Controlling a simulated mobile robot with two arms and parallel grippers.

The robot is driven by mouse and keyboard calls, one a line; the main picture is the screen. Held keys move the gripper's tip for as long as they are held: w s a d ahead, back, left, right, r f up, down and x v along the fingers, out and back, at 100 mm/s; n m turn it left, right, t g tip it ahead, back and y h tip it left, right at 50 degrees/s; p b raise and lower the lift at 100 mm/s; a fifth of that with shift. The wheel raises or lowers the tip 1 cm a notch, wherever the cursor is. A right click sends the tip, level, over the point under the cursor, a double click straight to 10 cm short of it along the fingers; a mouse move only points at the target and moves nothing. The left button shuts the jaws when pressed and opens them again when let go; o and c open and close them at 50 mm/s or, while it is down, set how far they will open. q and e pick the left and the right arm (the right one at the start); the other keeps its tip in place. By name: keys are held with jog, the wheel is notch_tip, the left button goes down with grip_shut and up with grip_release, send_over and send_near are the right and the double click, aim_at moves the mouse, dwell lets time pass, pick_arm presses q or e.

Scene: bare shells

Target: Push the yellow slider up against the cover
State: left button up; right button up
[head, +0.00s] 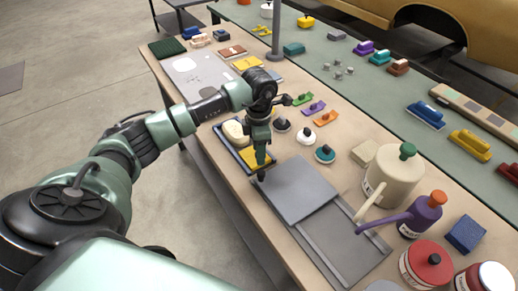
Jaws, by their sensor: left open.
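A yellow piece (248,160), which looks like the slider, lies in a shallow blue-rimmed tray (226,141) beside a cream rounded piece (235,131). A flat grey panel (298,187), which looks like the cover, lies just to the right of the yellow piece, over part of a long grey tray. My left gripper (260,174) points down at the yellow piece and the near left edge of the panel. It is open and partly hides the yellow piece. I cannot tell whether it touches it. My right gripper is out of view.
The open part of the grey tray (341,246) lies to the right. A cream watering can (392,180), a purple can (421,214) and a red tin (428,262) stand beyond it. Dark, white and teal knobs (325,154) sit close behind the panel.

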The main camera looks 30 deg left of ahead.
pick_arm(q)
grip_shut()
dwell(1.3)
